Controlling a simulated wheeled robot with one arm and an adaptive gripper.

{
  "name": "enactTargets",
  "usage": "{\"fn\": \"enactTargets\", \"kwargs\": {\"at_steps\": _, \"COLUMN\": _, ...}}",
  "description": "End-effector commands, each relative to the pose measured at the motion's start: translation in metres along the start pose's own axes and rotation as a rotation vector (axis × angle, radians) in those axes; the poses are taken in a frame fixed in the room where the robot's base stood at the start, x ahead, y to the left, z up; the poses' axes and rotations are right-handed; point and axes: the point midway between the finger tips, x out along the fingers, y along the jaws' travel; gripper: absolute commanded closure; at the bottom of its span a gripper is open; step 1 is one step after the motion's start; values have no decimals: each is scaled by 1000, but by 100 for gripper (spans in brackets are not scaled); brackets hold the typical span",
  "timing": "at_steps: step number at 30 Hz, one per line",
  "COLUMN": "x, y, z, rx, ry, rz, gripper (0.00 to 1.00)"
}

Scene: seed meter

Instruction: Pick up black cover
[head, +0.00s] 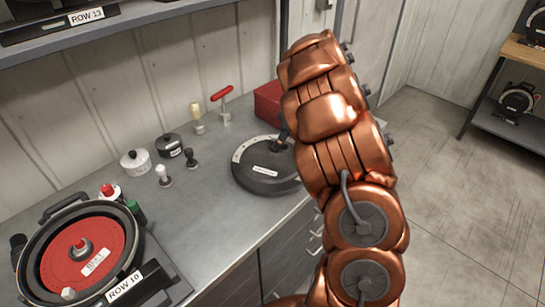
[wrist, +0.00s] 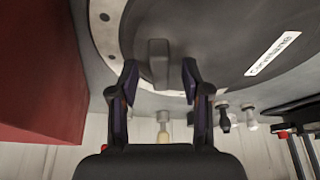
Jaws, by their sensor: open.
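The black cover (head: 258,158) is a round dark disc with a pale, dotted rim and a white label. It lies flat on the metal bench, partly hidden behind my copper-coloured arm. In the wrist view the cover (wrist: 215,40) fills the top, with a grey block-like handle (wrist: 158,48) standing out from it. My gripper (wrist: 160,72) is open, with one finger on each side of the handle's lower end. Gaps show between fingers and handle; the depth between them is hard to tell. In the head view my gripper is mostly hidden by the arm.
A red box (head: 268,100) stands behind the cover, and it also shows close on the left in the wrist view (wrist: 38,75). Small pots, knobs and a red-handled tool (head: 222,95) stand to the left. A red-plated seed meter (head: 85,250) sits front left.

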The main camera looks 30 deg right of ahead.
Motion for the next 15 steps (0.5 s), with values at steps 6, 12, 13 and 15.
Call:
{"fn": "enactTargets", "kwargs": {"at_steps": 6, "x": 2, "y": 0, "z": 0, "rx": -1, "ry": 0, "rz": 1, "gripper": 52}}
{"fn": "enactTargets", "kwargs": {"at_steps": 12, "x": 2, "y": 0, "z": 0, "rx": -1, "ry": 0, "rz": 1, "gripper": 68}}
{"fn": "enactTargets", "kwargs": {"at_steps": 13, "x": 2, "y": 0, "z": 0, "rx": -1, "ry": 0, "rz": 1, "gripper": 71}}
{"fn": "enactTargets", "kwargs": {"at_steps": 15, "x": 2, "y": 0, "z": 0, "rx": -1, "ry": 0, "rz": 1, "gripper": 78}}
